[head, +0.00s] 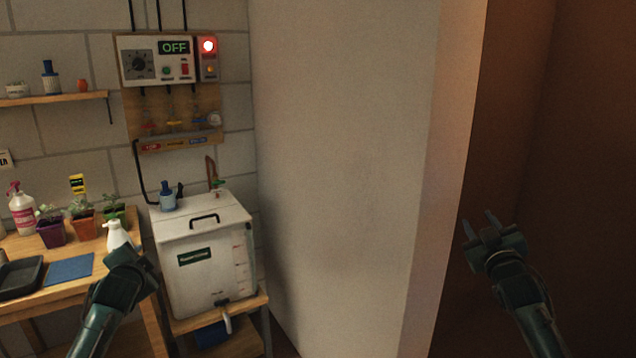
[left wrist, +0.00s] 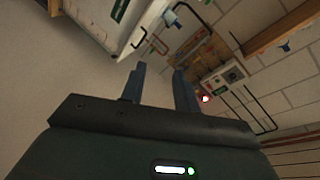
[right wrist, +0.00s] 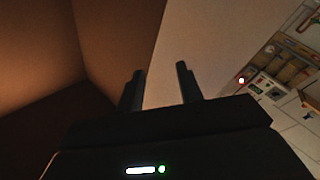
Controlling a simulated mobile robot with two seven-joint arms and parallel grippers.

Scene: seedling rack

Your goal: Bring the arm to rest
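My right gripper (head: 481,222) is raised at the right of the head view, in front of a dark brown surface. Its two fingers stand apart with nothing between them, as the right wrist view (right wrist: 160,87) also shows. My left gripper shows in the left wrist view (left wrist: 160,88) with its fingers apart and empty. In the head view my left arm comes in at the lower left, in front of the bench and white tank, and its fingers are hard to make out there.
The white lidded tank (head: 190,275) stands on a wooden stand beside the bench (head: 115,258). The bench bears potted seedlings, a blue mat (head: 70,268), a black tray (head: 20,277) and spray bottles. A control box (head: 155,60) reads OFF. A pale wall (head: 345,170) fills the middle.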

